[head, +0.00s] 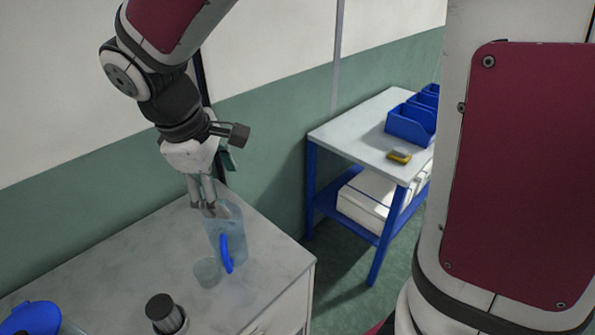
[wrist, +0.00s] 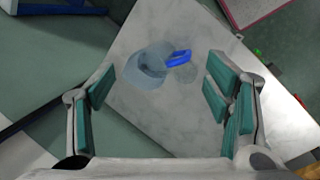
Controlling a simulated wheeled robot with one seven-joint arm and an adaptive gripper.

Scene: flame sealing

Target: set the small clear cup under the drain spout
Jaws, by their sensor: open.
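The small clear cup (head: 207,272) stands on the grey worktop, beside a clear jug (head: 222,240) with a blue handle (head: 226,253). In the wrist view the cup (wrist: 188,76) is a faint round shape just below the blue handle (wrist: 180,58), right of the jug (wrist: 146,66). My gripper (head: 208,208) is above the worktop at the jug's top in the head view, its tips overlapping the jug there. In the wrist view my gripper (wrist: 160,92) is open with its green pads wide apart and nothing held. I cannot make out a drain spout.
A dark-capped container (head: 165,315) and a blue-lidded item (head: 32,318) stand on the worktop's near side. A blue-framed side table (head: 350,125) with blue bins (head: 410,122) stands beyond a floor gap. A wall is behind. The worktop's middle (head: 125,255) is clear.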

